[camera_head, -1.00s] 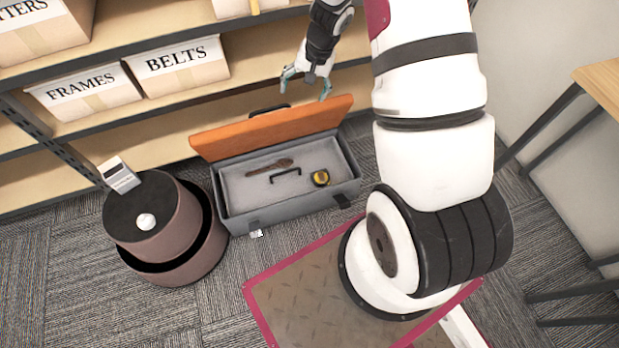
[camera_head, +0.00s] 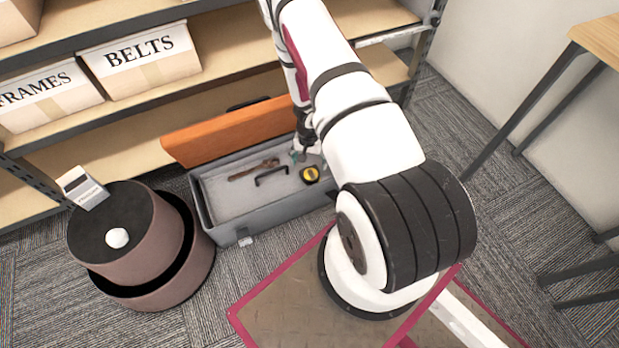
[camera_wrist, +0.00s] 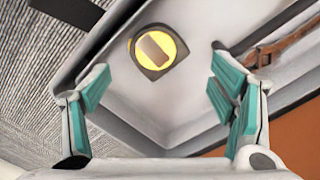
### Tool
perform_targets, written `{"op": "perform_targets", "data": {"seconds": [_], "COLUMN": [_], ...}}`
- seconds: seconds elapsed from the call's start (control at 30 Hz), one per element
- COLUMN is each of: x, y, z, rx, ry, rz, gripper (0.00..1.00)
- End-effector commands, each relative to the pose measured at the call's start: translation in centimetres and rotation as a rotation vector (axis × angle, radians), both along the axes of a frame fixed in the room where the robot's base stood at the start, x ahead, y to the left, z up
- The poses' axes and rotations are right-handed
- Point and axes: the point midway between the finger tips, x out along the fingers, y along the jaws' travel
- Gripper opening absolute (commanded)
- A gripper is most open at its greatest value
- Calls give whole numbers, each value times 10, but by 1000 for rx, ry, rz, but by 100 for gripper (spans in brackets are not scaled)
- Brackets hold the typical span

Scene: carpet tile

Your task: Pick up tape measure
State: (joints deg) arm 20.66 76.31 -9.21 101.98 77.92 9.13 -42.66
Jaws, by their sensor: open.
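The tape measure (camera_head: 310,174), yellow and black, lies on the grey floor of an open toolbox (camera_head: 222,238), near its right end. In the wrist view the tape measure (camera_wrist: 157,50) shows in the upper middle, ahead of and between my fingers. My gripper (camera_head: 303,154) is just behind the tape measure in the head view, partly hidden by my arm. In the wrist view my gripper (camera_wrist: 160,98) is open with teal finger pads wide apart and nothing between them.
A brown wrench-like tool (camera_head: 254,169) and a dark handle (camera_head: 271,176) lie left of the tape measure. The toolbox's orange lid (camera_head: 225,135) stands raised at the back, before shelves with boxes (camera_head: 140,60). A round brown stool-like container (camera_head: 150,240) stands left.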

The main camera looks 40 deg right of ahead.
Motion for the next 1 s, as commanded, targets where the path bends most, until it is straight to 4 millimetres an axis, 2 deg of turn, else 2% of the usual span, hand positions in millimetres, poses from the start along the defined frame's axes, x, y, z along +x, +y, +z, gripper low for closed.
{"op": "perform_targets", "data": {"seconds": [0.03, 0.1, 0.47, 0.73, 1.0], "x": [0, 0, 1, 1, 2], "y": [0, 0, -1, -3, -3], "z": [-12, -22, -43, -80, -84], "rx": [-1, 0, 0, -1, 0], "ry": [1, 0, 0, 1, -1], "rz": [-2, 1, 1, 1, 1], "gripper": [78, 78, 78, 78, 78]}}
